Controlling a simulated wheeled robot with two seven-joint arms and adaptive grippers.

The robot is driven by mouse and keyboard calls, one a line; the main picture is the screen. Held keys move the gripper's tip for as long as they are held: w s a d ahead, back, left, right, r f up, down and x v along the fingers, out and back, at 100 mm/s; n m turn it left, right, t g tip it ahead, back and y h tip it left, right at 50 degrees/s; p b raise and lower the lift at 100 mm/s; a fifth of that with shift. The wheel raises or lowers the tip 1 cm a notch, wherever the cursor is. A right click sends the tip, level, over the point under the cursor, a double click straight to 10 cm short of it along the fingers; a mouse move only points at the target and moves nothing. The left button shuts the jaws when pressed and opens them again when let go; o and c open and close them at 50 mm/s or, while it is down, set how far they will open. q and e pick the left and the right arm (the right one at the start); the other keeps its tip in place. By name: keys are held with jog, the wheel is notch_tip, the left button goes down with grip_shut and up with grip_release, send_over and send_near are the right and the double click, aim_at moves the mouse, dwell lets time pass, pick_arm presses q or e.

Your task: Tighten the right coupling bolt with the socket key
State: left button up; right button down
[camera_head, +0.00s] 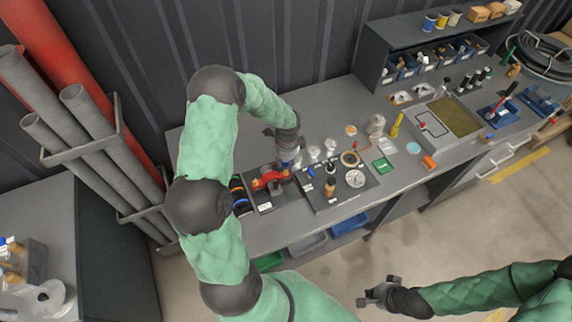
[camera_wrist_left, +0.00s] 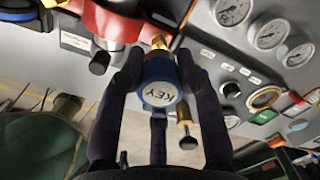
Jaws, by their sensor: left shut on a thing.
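My left gripper (camera_head: 287,153) is above the red pump (camera_head: 270,180) on its dark base plate. In the left wrist view it (camera_wrist_left: 160,85) is shut on the blue socket key (camera_wrist_left: 158,72), whose white end reads KEY. A brass tip (camera_wrist_left: 159,42) shows at the key's far end, beside the red pump body (camera_wrist_left: 108,22). Whether the key sits on the right coupling bolt cannot be told; the contact is hidden. My right gripper (camera_head: 377,292) looks open and empty, out over the floor in front of the bench.
Grey pipes (camera_head: 75,150) lean at the left.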

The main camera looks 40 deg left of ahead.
pick_arm(q)
jog(key=shift+n, duration=0.4)
jog(key=n+b, duration=0.3)
jog(key=shift+f, duration=0.15)
jog(key=shift+n+b, duration=0.3)
jog(key=shift+n, duration=0.5)
jog(key=n+b, duration=0.2)
jog(key=n, duration=0.1)
jog(key=shift+n, duration=0.3)
jog(key=shift+n+b, duration=0.4)
jog(key=shift+n, duration=0.1)
jog(key=n+b, duration=0.2)
jog(key=n, duration=0.1)
jog(key=shift+n+g, duration=0.3)
jog(key=shift+n, duration=0.5)
jog(key=n+b, duration=0.1)
jog(key=n, duration=0.1)
jog(key=shift+n, duration=0.4)
jog(key=shift+n+b, duration=0.45)
jog(key=shift+n, duration=0.45)
jog(key=r+m+p, duration=0.1)
jog(key=m+p, duration=0.2)
jog(key=shift+r+m, duration=0.3)
jog(key=shift+r, duration=0.05)
jog(key=m+p, duration=0.2)
jog(key=shift+r+m, duration=0.15)
jog(key=shift+m, duration=0.15)
jog(key=shift+f, duration=0.25)
jog(key=shift+f+b, duration=0.85)
jog(key=shift+f, duration=0.55)
